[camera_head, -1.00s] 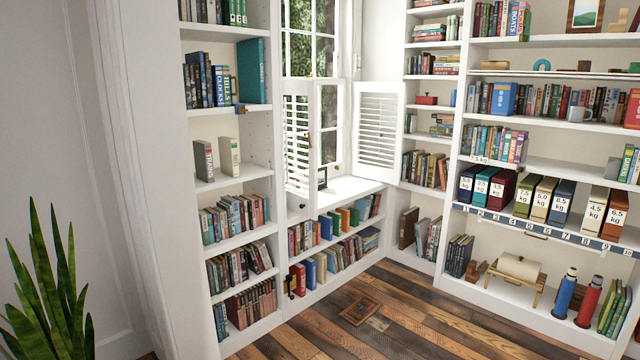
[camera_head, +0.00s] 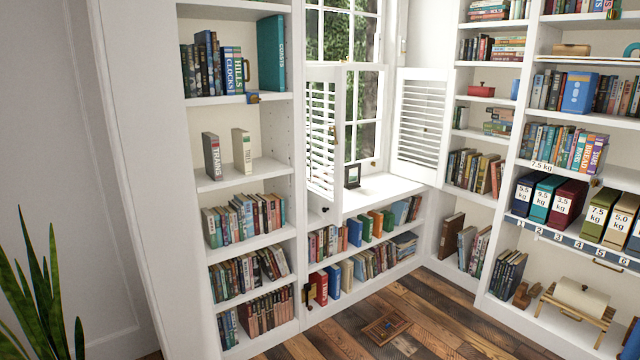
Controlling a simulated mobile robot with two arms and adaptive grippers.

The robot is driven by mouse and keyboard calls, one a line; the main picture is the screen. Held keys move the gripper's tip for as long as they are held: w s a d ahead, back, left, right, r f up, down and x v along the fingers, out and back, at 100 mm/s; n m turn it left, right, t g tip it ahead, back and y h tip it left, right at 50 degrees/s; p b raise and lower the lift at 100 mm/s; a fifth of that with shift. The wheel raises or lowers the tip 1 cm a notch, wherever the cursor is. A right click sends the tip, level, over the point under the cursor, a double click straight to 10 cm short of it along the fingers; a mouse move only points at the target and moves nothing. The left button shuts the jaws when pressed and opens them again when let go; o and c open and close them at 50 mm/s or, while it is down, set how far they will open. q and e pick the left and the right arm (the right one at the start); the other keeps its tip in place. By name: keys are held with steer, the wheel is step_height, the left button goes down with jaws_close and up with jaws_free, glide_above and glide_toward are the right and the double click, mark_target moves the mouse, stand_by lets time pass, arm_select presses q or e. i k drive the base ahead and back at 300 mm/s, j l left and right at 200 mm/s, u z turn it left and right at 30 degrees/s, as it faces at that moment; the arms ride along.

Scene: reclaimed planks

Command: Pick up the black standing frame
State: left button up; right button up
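The black standing frame (camera_head: 352,176) is small and stands upright on the white window sill (camera_head: 385,190), near the sill's left end. It is just right of the open left shutter (camera_head: 322,135), and its dark border surrounds a lighter picture. Nothing visibly covers it from here. Neither of my grippers shows in the head view.
A tall white bookcase (camera_head: 246,180) stands left of the window, and shelves with books and weight-labelled boxes (camera_head: 545,197) stand to the right. Low bookshelves run under the sill. A framed wooden piece (camera_head: 386,327) lies on the plank floor. A plant (camera_head: 42,300) is at lower left.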

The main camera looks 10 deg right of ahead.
mark_target(353, 171)
steer(key=i+l, duration=0.25)
steer(key=i+l+u, duration=0.1)
steer(key=i+l, duration=0.15)
steer(key=l, duration=0.25)
steer(key=i+l, duration=0.2)
steer(key=l, duration=0.15)
steer(key=i+l+u, duration=0.1)
steer(key=i+l, duration=0.15)
steer(key=l, duration=0.15)
steer(key=i+l, duration=0.2)
steer(key=l, duration=0.2)
steer(key=i+l, duration=0.25)
steer(key=l, duration=0.15)
steer(key=i+l+u, duration=0.1)
steer(key=l, duration=0.3)
steer(key=i+l, duration=0.3)
steer(key=l+u, duration=0.05)
steer(key=l, duration=0.05)
